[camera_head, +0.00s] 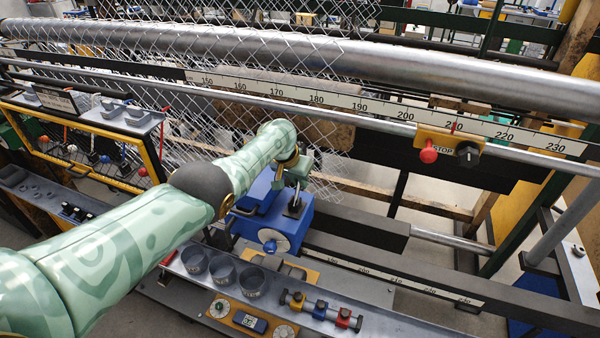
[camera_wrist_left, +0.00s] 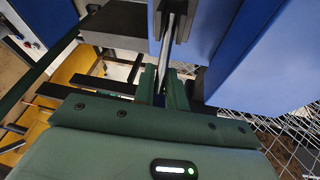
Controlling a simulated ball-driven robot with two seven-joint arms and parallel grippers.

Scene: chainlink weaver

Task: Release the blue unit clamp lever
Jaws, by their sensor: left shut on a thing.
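The blue unit (camera_head: 293,232) stands on the lower rail in the head view, with a round pale dial and blue knob on its front. Its clamp lever (camera_head: 292,207) rises from a dark mount on top. My left gripper (camera_head: 297,176) is at the lever's upper end, partly hidden by my arm. In the left wrist view, the lever is a bright metal rod (camera_wrist_left: 172,45) coming out of the blue body (camera_wrist_left: 215,40). The green fingers of the left gripper (camera_wrist_left: 163,88) are shut on the rod's near end. My right gripper is not in view.
A long steel roller (camera_head: 400,78) and a numbered scale (camera_head: 345,100) run behind the unit. Chain-link mesh (camera_head: 255,50) hangs behind my arm. Several grey cups (camera_head: 223,270) stand on the front shelf.

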